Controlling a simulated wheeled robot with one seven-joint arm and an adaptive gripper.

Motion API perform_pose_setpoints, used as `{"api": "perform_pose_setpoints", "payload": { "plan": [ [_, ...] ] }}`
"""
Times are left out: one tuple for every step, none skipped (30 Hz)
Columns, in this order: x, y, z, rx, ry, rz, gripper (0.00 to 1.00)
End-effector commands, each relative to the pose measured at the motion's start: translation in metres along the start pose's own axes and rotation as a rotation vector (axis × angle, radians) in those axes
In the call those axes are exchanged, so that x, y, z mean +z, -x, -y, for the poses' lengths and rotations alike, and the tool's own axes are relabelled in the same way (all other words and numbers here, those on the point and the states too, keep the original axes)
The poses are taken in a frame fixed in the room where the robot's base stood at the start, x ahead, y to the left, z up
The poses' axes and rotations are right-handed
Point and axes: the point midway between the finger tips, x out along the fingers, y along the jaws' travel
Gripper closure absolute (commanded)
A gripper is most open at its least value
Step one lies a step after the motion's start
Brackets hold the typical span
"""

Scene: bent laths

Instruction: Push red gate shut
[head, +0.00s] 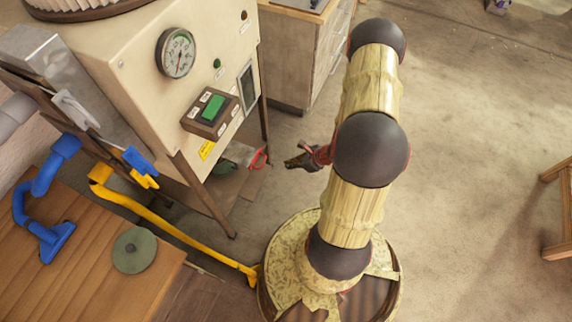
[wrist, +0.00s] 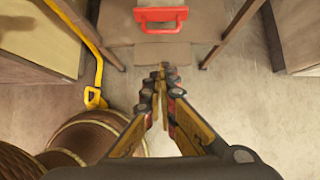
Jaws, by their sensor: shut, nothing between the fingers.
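A small red frame-shaped piece, the only red gate-like thing I see, is low under the cream machine. It shows in the wrist view (wrist: 161,27) near the top middle, over a brown panel, and in the head view (head: 259,159) at the machine's right leg. I cannot tell how far open it stands. My gripper (head: 292,163) is shut and empty, to the right of the red piece in the head view. In the wrist view my gripper (wrist: 163,72) points toward the red piece, with a visible gap between them.
The cream machine (head: 120,65) stands on thin legs either side of the red piece. A yellow bar (head: 165,226) runs low from the wooden table (head: 60,285) to my base. A blue bent pipe (head: 45,180) lies on the table. Open floor (head: 480,130) is at right.

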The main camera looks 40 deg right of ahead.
Motion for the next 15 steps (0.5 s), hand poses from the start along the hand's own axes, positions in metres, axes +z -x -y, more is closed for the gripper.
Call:
{"api": "perform_pose_setpoints", "payload": {
  "plan": [
    [-0.002, -0.012, -0.002, 0.005, 0.002, 0.0, 1.0],
    [-0.002, -0.018, -0.002, 0.005, 0.002, 0.0, 1.0],
    [-0.002, -0.026, -0.002, 0.006, 0.003, 0.0, 1.0],
    [-0.002, -0.032, -0.002, 0.005, 0.002, 0.0, 1.0],
    [-0.002, -0.038, -0.002, 0.005, 0.002, 0.0, 1.0],
    [-0.002, -0.046, -0.002, 0.005, 0.003, 0.001, 1.0],
    [-0.002, -0.052, -0.002, 0.005, 0.001, 0.0, 1.0],
    [-0.002, -0.058, -0.003, 0.006, 0.002, 0.0, 1.0],
    [-0.002, -0.066, -0.002, 0.005, 0.003, 0.0, 1.0],
    [-0.002, -0.072, -0.002, 0.005, 0.003, 0.0, 1.0],
    [-0.002, -0.077, -0.003, 0.006, 0.003, 0.0, 1.0],
    [-0.002, -0.084, -0.003, 0.005, 0.003, 0.0, 1.0],
    [0.003, -0.087, -0.002, 0.004, 0.005, 0.001, 1.0],
    [0.006, -0.09, -0.002, 0.004, 0.006, 0.001, 1.0],
    [0.01, -0.094, -0.001, 0.003, 0.005, 0.001, 1.0]
  ]
}}
